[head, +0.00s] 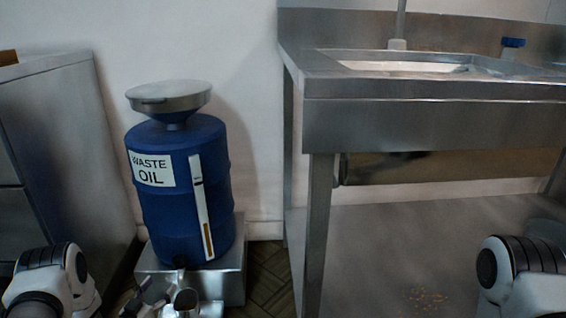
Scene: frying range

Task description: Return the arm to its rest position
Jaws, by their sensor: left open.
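My left arm (48,284) shows at the bottom left corner. My left gripper (160,300) is at the bottom edge, open, low in front of the metal stand under the blue drum. Part of it is cut off by the picture's edge, and nothing shows held in it. My right arm (522,272) shows at the bottom right corner in front of the sink table. Its gripper is out of the picture.
A blue waste oil drum (214,170) with a metal funnel lid (170,97) stands on a metal stand (234,277). A steel cabinet (60,150) is at the left. A steel sink table (420,126) with a lower shelf (370,240) fills the right.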

